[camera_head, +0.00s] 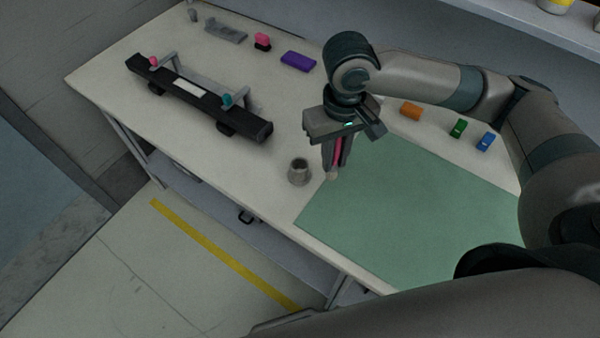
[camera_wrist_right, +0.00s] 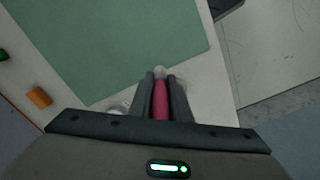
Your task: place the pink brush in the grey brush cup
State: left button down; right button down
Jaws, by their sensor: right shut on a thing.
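The pink brush (camera_head: 338,150) is held between the fingers of my right gripper (camera_head: 335,160), which is shut on it. The brush points down, with its pale tip lowest, over the left edge of the green mat. The brush also shows in the right wrist view (camera_wrist_right: 161,98), between the two dark fingers (camera_wrist_right: 160,95). The grey brush cup (camera_head: 299,172) stands upright on the table just left of the gripper in the head view. The brush appears apart from the cup. My left gripper does not show.
The green mat (camera_head: 410,205) covers the table's right part. A black bar module (camera_head: 190,100) lies at the left. A purple block (camera_head: 298,61), an orange block (camera_head: 410,111), a green block (camera_head: 458,128) and a blue block (camera_head: 485,142) lie towards the back.

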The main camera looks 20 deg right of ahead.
jog(key=shift+s+a+r+n, duration=0.15)
jog(key=shift+a+n, duration=0.2)
jog(key=shift+n, duration=0.25)
jog(key=s+a+r+n, duration=0.4)
jog(key=a+n, duration=0.4)
jog(key=n, duration=1.1)
jog(key=shift+s+a+r+b, duration=0.2)
jog(key=shift+r+b, duration=0.1)
jog(key=shift+r, duration=0.35)
jog(key=shift+w, duration=0.1)
jog(key=w+d+f+p, duration=0.2)
jog(key=w+f, duration=0.5)
jog(key=w, duration=0.4)
jog(key=shift+d, duration=0.9)
jog(key=shift+s+f, duration=0.1)
